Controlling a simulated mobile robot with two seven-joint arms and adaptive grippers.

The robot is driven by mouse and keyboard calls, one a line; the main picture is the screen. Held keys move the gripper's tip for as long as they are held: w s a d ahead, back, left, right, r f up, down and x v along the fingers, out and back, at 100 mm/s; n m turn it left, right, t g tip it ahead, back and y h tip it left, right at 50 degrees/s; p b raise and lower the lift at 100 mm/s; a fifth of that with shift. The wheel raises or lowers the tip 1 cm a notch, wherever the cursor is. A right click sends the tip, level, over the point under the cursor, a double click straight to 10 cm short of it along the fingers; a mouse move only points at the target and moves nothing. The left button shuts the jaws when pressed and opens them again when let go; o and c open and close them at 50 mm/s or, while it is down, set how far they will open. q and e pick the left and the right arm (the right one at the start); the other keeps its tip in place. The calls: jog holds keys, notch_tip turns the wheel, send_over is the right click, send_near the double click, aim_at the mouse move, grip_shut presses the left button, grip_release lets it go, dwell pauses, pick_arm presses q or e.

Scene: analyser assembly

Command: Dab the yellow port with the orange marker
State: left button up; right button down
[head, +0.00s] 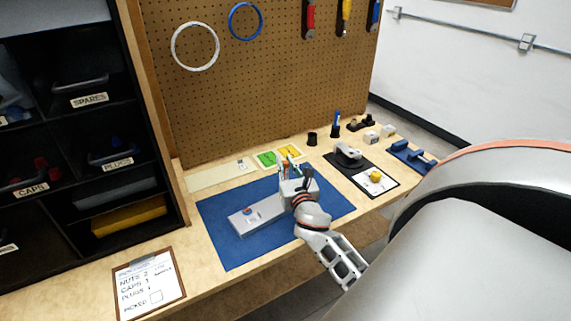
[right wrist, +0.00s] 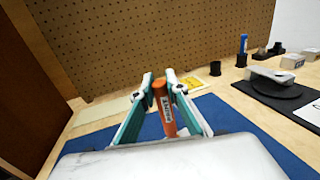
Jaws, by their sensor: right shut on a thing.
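My right gripper (head: 287,172) is over the blue mat in the head view, at the far right end of the grey analyser block (head: 260,216). In the right wrist view its two teal-lined fingers (right wrist: 163,100) are shut on the orange marker (right wrist: 165,108), which stands roughly upright between them with a printed label on its side. The block lies on the blue mat (head: 226,249) and has a small coloured round spot near its left end. My gripper and wrist cover its right end. I cannot make out a yellow port on it. My left gripper is not in view.
A dark board (head: 388,188) at the right holds a white sheet with a yellow knob (head: 375,176). A clipboard (head: 148,283) lies front left. Shelves (head: 75,130) rise at the left.

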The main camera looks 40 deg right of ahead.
jog(key=shift+r+p, duration=2.45)
jog(key=shift+p, duration=0.3)
jog(key=shift+r, duration=0.95)
jog(key=shift+w+r, duration=0.1)
